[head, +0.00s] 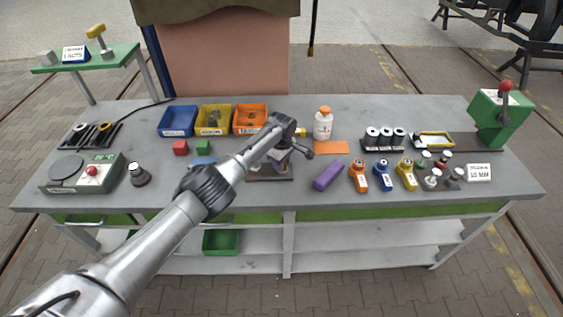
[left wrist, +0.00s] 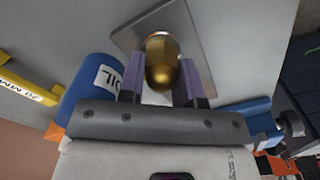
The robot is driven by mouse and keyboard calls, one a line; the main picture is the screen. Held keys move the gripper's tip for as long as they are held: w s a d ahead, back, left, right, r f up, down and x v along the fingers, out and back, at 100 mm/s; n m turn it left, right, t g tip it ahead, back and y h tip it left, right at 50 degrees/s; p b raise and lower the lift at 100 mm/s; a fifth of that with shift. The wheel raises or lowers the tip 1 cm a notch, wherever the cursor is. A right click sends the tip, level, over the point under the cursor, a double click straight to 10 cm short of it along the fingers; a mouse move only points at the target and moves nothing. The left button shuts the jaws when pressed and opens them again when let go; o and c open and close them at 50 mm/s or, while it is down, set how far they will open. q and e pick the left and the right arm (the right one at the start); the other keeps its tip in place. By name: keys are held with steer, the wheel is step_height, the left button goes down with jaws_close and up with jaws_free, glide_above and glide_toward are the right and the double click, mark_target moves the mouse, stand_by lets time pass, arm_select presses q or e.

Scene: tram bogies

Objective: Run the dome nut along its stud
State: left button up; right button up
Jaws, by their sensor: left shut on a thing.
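The brass dome nut (left wrist: 162,64) is near the top middle of the left wrist view. It sits in front of a grey metal plate (left wrist: 196,22). My left gripper (left wrist: 162,80) has its two purple-grey fingers on either side of the nut and is shut on it. The stud is hidden behind the nut. In the head view my left gripper (head: 286,157) is over a dark flat fixture (head: 262,178) at the middle of the bench. The nut is too small and too covered there to make out clearly. My right gripper is not in view.
A white bottle with an orange cap (head: 323,123) and an orange mat (head: 331,147) stand close by. A purple block (head: 328,175) lies right of the fixture. Blue (head: 178,121), yellow (head: 214,119) and orange (head: 250,119) bins are behind. Several coloured tools stand further right.

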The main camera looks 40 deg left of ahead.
arm_select(q)
steer(key=shift+m, duration=1)
steer(key=m, duration=0.2)
steer(key=shift+w+m+p, duration=0.1)
steer(key=shift+m+p, duration=0.2)
steer(key=shift+p, duration=0.1)
steer(key=m, duration=0.5)
steer(key=shift+w+d+m, duration=0.1)
steer(key=shift+d+m, duration=0.05)
steer(key=shift+m, duration=0.15)
steer(key=m, duration=0.5)
steer(key=shift+r, duration=0.1)
steer(key=m, duration=0.5)
steer(key=shift+d+r+m, duration=0.1)
steer(key=shift+d+m, duration=0.05)
steer(key=shift+m, duration=0.25)
steer(key=m, duration=1)
steer(key=shift+d+p, duration=0.15)
steer(key=shift+p, duration=0.2)
steer(key=m, duration=0.3)
steer(key=shift+m, duration=0.3)
steer(key=m, duration=0.4)
steer(key=shift+s+m, duration=0.2)
steer(key=shift+m, duration=0.7)
steer(key=shift+m, duration=0.3)
